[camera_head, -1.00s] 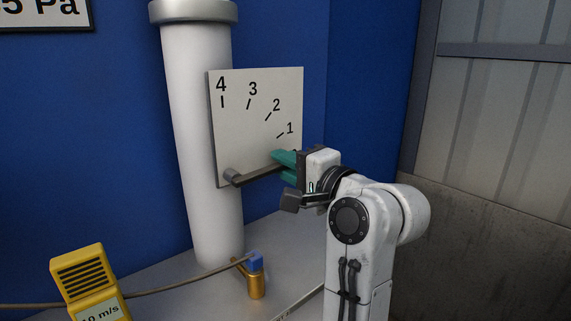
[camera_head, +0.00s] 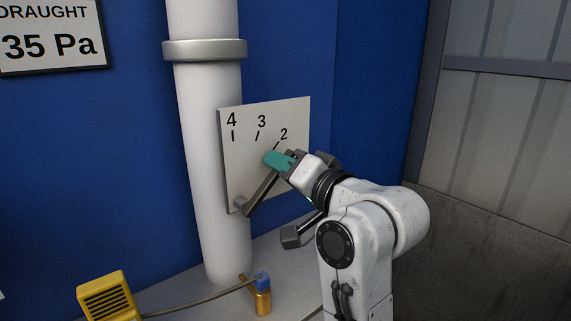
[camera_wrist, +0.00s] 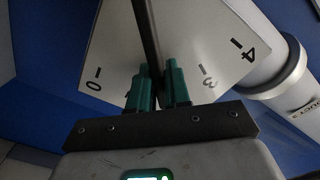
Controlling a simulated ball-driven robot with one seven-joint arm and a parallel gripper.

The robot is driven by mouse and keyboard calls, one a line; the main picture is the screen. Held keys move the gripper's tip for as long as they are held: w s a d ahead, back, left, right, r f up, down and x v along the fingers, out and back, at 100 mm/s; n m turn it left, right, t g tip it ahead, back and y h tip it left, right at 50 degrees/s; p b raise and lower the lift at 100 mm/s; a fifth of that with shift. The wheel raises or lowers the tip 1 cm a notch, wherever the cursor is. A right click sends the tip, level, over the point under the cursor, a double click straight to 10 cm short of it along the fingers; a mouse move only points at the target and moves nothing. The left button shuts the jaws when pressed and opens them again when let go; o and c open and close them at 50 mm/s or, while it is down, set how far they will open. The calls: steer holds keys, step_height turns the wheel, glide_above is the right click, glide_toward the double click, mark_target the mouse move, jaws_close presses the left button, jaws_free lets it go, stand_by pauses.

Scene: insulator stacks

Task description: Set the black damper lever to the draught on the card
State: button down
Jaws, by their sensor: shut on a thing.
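The black damper lever (camera_head: 262,190) runs from its pivot at the lower left of a pale dial plate (camera_head: 237,165) up and right. Its tip lies around the 2 mark; the exact reading is unclear. My gripper (camera_head: 279,160), with teal fingertips, is shut on the lever's outer part. In the wrist view the dark lever (camera_wrist: 147,40) passes between the teal fingers (camera_wrist: 158,85). There 0, 3 and 4 show, and the fingers partly hide the marks between. The card (camera_head: 52,40) at top left reads "DRAUGHT" and "35 Pa"; its left edge is cut off.
A white pipe (camera_head: 200,120) with a grey collar stands behind the plate. Below are a brass valve with a blue cap (camera_head: 262,290) and a yellow meter (camera_head: 107,298) with a cable. A blue wall is behind; a grey panelled wall (camera_head: 500,120) is at right.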

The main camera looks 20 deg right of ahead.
steer(key=shift+a+r+n, duration=0.15)
steer(key=shift+a+n, duration=0.05)
steer(key=shift+n, duration=0.1)
steer(key=c, duration=1.2)
jaws_free()
steer(key=shift+o, duration=0.2)
steer(key=p+v, duration=0.5)
steer(key=v, duration=0.5)
steer(key=shift+s+d, duration=0.15)
steer(key=shift+s, duration=0.25)
